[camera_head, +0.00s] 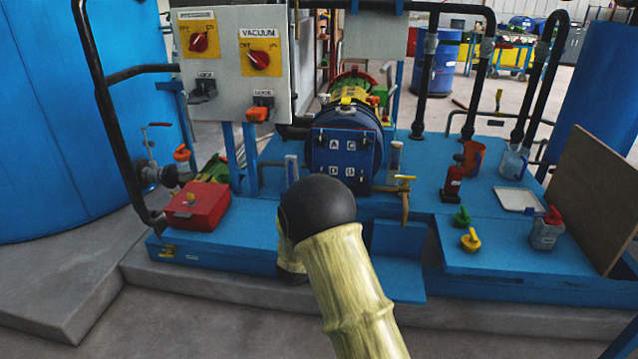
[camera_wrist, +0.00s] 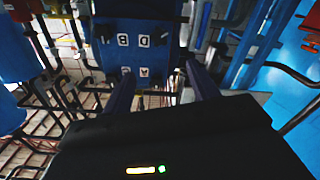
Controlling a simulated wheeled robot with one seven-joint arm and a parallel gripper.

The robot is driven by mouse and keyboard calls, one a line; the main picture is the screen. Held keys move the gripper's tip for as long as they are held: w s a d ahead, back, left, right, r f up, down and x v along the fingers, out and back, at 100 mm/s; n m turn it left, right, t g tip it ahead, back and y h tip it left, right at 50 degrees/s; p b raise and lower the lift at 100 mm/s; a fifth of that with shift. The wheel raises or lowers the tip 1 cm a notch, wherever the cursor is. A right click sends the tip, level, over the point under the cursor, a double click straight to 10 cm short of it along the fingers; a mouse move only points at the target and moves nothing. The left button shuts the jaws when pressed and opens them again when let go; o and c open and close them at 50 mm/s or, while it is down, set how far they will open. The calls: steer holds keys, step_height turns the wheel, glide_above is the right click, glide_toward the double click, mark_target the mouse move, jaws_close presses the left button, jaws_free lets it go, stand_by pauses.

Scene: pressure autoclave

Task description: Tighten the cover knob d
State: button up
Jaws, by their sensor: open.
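The blue square cover (camera_head: 343,150) is on the front of the blue round vessel, with white labels A, C, D and B. In the head view the D label (camera_head: 334,172) is at the cover's lower left. In the wrist view the cover (camera_wrist: 135,20) appears turned over, with the D label (camera_wrist: 144,41) in its upper row. Small dark knobs sit near the cover's corners; which one is knob d is hard to tell. My gripper (camera_wrist: 160,68) is open, its two dark fingers apart and pointing toward the cover, with nothing seen held. My arm hides the gripper in the head view.
A control panel (camera_head: 225,75) with red switches stands left of the vessel. A red box (camera_head: 197,207) lies on the blue base at left. A red bottle (camera_head: 453,182), a grey jug (camera_head: 547,232) and a white tray (camera_head: 518,201) stand at right. Black pipes rise behind.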

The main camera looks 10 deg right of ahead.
steer(key=b+x, duration=0.2)
steer(key=x, duration=1.3)
steer(key=shift+w+b, duration=0.3)
steer(key=shift+b, duration=0.1)
steer(key=shift+d, duration=0.15)
steer(key=shift+c, duration=0.5)
steer(key=c, duration=0.9)
steer(key=shift+f+m, duration=0.1)
steer(key=shift+m, duration=0.2)
steer(key=m+b, duration=0.4)
steer(key=m, duration=0.4)
steer(key=m+b, duration=0.4)
steer(key=m, duration=0.4)
steer(key=m+b, duration=0.4)
steer(key=m, duration=0.4)
steer(key=shift+s+d+f+b, duration=0.1)
steer(key=shift+d+f+b, duration=0.1)
steer(key=shift+f+b, duration=0.2)
steer(key=shift+m, duration=0.3)
